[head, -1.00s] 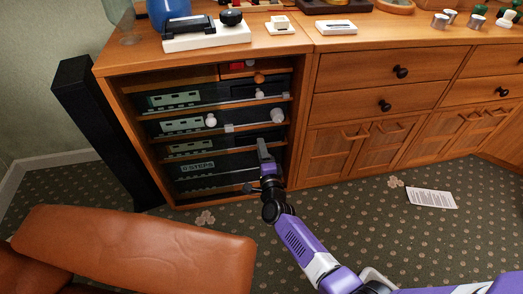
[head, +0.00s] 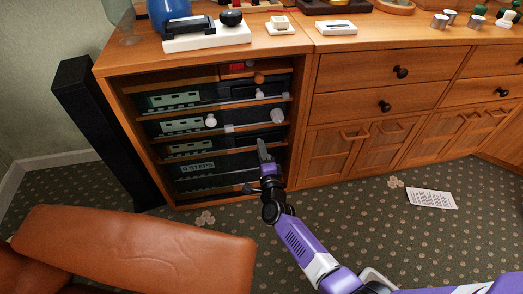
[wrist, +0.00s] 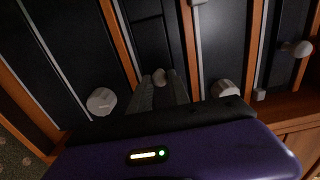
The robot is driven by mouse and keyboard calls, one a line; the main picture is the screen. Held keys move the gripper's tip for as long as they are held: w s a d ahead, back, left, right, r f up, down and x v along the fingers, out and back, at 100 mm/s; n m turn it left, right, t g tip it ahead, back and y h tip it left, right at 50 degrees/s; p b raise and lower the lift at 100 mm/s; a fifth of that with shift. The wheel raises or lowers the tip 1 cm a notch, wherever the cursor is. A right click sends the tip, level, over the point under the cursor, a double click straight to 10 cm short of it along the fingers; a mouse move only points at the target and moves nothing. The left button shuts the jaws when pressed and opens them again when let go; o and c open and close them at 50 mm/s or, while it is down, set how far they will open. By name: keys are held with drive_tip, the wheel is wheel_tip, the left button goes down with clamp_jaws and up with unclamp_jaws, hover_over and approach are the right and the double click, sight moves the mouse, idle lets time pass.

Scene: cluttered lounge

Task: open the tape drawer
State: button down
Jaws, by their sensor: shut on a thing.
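The tape drawer is not clearly marked among the dark fronts of the open wooden cabinet (head: 115,95). My gripper (head: 263,147) reaches to the right part of the cabinet, in front of its lower dark units. In the wrist view, my gripper (wrist: 160,88) is shut on a small round grey knob (wrist: 160,75), which shows between the fingertips against a dark front. In the head view my gripper hides this knob. I cannot tell any gap at that front.
A brown leather seat (head: 140,250) stands at front left. A black speaker (head: 105,130) stands left of the cabinet. Carpet at right is mostly clear.

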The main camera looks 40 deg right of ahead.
idle(0.6)
drive_tip(key=p+v, duration=0.3)
drive_tip(key=v, duration=0.5)
drive_tip(key=shift+a, duration=0.1)
drive_tip(key=c, duration=1.2)
unclamp_jaws()
drive_tip(key=shift+c, duration=0.2)
drive_tip(key=p+v, duration=0.2)
drive_tip(key=v, duration=0.5)
drive_tip(key=shift+s+a, duration=0.2)
drive_tip(key=shift+s, duration=0.1)
